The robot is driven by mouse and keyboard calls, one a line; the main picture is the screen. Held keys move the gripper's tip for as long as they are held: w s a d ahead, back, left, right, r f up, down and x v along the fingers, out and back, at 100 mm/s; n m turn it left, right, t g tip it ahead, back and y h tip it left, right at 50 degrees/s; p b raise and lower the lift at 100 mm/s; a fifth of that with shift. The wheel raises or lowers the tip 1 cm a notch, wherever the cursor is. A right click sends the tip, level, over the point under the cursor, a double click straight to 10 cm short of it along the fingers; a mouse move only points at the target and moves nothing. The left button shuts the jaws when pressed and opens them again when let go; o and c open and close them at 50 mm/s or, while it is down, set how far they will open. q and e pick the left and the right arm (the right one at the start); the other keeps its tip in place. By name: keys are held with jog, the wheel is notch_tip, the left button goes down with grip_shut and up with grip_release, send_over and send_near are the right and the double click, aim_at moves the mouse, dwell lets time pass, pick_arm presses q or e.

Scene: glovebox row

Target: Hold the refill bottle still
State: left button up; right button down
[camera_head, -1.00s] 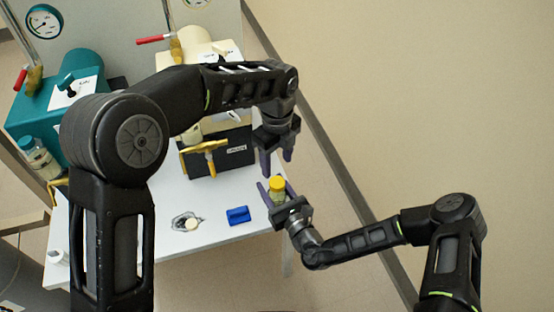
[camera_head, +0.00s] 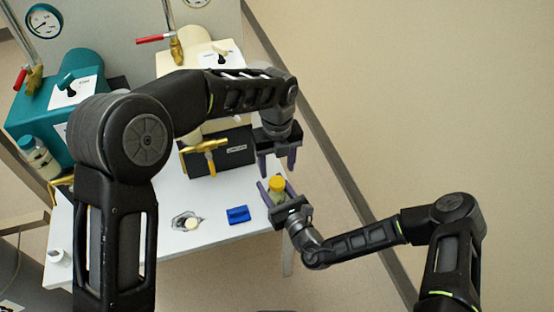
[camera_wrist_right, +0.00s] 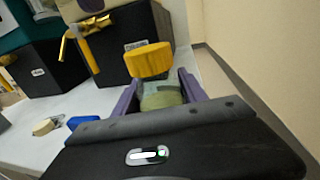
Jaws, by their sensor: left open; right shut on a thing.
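The refill bottle (camera_head: 277,187) has a yellow cap and a greenish body. It is upright between the purple fingers of my right gripper (camera_head: 277,191), at the right edge of the white table. The right wrist view shows the bottle (camera_wrist_right: 160,93) close up, with a finger of the right gripper (camera_wrist_right: 160,92) on each side. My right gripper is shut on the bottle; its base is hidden. My left gripper (camera_head: 277,165) is open and empty just above the yellow cap, fingers pointing down, apart from the cap.
A blue block (camera_head: 238,215) and a small round cream piece on a grey holder (camera_head: 187,221) lie on the white table (camera_head: 215,236). A black box with a yellow valve (camera_head: 204,147) stands behind. A teal unit (camera_head: 40,115) is at the left. The floor at the right is clear.

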aim_at(277, 181)
pick_arm(q)
notch_tip(277, 181, down, 6)
jog(key=shift+r, duration=0.1)
jog(key=shift+c, duration=0.2)
grip_shut()
dwell(0.6)
